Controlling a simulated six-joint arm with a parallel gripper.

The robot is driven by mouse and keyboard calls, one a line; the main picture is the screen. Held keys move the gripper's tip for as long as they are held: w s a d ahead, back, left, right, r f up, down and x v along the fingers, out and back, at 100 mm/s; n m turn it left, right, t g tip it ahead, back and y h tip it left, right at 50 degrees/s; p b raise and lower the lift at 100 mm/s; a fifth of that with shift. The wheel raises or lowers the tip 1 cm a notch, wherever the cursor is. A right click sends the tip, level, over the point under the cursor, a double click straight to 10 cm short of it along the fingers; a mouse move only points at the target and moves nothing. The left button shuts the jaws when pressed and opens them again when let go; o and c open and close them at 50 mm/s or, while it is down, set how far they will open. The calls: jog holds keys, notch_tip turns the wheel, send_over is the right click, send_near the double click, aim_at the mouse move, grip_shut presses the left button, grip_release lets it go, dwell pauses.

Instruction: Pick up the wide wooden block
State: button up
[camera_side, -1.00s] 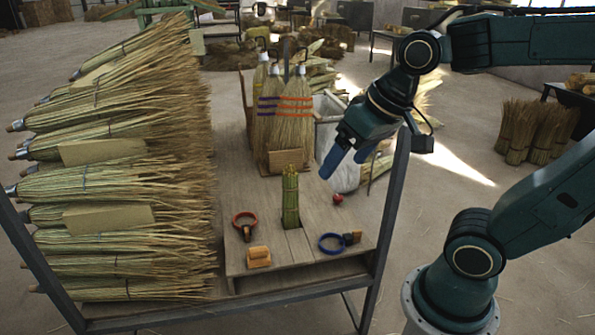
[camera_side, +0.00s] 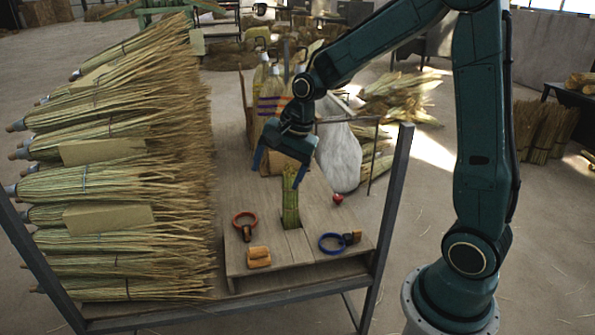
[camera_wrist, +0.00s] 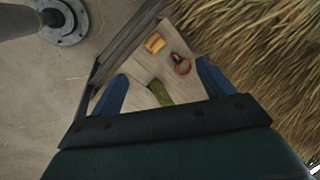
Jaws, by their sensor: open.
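The wide wooden block (camera_side: 258,257) lies on the wooden table (camera_side: 215,190) near its front left edge. It is small and light brown, and it also shows in the wrist view (camera_wrist: 155,43). My gripper (camera_side: 275,172) is open and empty, with two blue fingers pointing down.
A red ring tool (camera_side: 245,224) lies just behind the block. A blue ring tool (camera_side: 333,243) and a small red ball (camera_side: 337,198) lie to the right. Brooms (camera_side: 110,180) crowd the left side. Metal posts (camera_side: 388,215) frame the table.

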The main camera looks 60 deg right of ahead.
jog(key=w+d+f+m, duration=0.2)
jog(key=w+f+m, duration=0.1)
jog(key=f, duration=0.3)
jog(key=w+d+f+m, duration=0.2)
jog(key=w+f+m, duration=0.15)
jog(key=f, duration=0.25)
jog(key=m+y, duration=0.2)
jog(key=m, duration=0.4)
send_near(258, 249)
jog(key=shift+s+d+r+g, duration=0.1)
jog(key=shift+d+r+g, duration=0.05)
jog(key=shift+r, duration=0.3)
jog(key=shift+s+d+r+g, duration=0.1)
jog(key=shift+r+g, duration=0.05)
jog(key=shift+r, duration=0.35)
jog(key=shift+x, duration=4.3)
jog(key=shift+w+d+f, duration=0.1)
jog(key=shift+x, duration=2.55)
jog(key=shift+w, duration=0.1)
jog(key=c, duration=1.1)
jog(key=shift+r, duration=0.25)
jog(key=shift+c, duration=0.2)
